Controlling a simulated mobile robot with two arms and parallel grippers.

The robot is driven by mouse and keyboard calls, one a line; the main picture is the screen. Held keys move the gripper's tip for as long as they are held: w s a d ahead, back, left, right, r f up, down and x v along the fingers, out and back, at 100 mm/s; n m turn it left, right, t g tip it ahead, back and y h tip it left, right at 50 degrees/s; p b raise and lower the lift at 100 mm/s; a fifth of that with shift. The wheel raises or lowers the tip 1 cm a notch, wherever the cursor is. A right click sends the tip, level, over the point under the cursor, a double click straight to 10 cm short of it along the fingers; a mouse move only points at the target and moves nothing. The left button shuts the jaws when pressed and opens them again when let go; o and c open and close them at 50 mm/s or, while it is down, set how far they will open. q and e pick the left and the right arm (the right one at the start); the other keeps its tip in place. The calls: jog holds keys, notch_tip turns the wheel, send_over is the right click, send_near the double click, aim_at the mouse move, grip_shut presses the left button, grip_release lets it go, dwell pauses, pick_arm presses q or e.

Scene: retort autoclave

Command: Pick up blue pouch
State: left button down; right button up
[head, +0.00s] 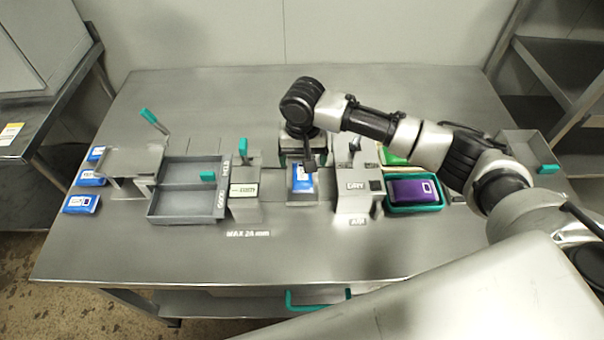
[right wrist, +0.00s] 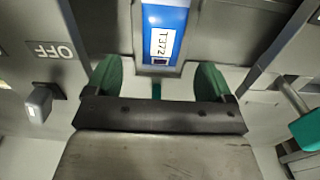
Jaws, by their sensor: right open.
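A blue pouch (head: 302,183) with a white label lies on a small stand at the middle of the table. In the right wrist view the blue pouch (right wrist: 180,22) has a label reading T372, and its upper part is cut off by the picture edge. My right gripper (head: 308,160) is above and behind the pouch in the head view. In the right wrist view its green fingertips (right wrist: 158,80) are apart with nothing between them, and the pouch lies beyond them. My left gripper is not in view.
Grey units stand on both sides of the pouch, the left one (head: 245,207) with a teal-tipped lever and the right one (head: 358,203). A purple pouch (head: 413,191) lies in a teal tray at right. Several blue pouches (head: 81,203) lie at far left beside grey bins (head: 186,206).

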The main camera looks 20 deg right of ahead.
aim_at(302, 171)
jog(key=f, duration=0.3)
jog(key=shift+s+a+f, duration=0.15)
jog(key=shift+s+f, duration=0.15)
jog(key=shift+f, duration=0.4)
jog(key=shift+w+f, duration=0.1)
jog(key=shift+f, duration=0.1)
jog(key=shift+c, duration=0.8)
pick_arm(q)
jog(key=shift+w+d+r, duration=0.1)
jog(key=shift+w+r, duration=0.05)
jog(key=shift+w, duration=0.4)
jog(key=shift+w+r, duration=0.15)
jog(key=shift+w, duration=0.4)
pick_arm(e)
jog(key=shift+r, duration=0.1)
jog(key=c, duration=0.9)
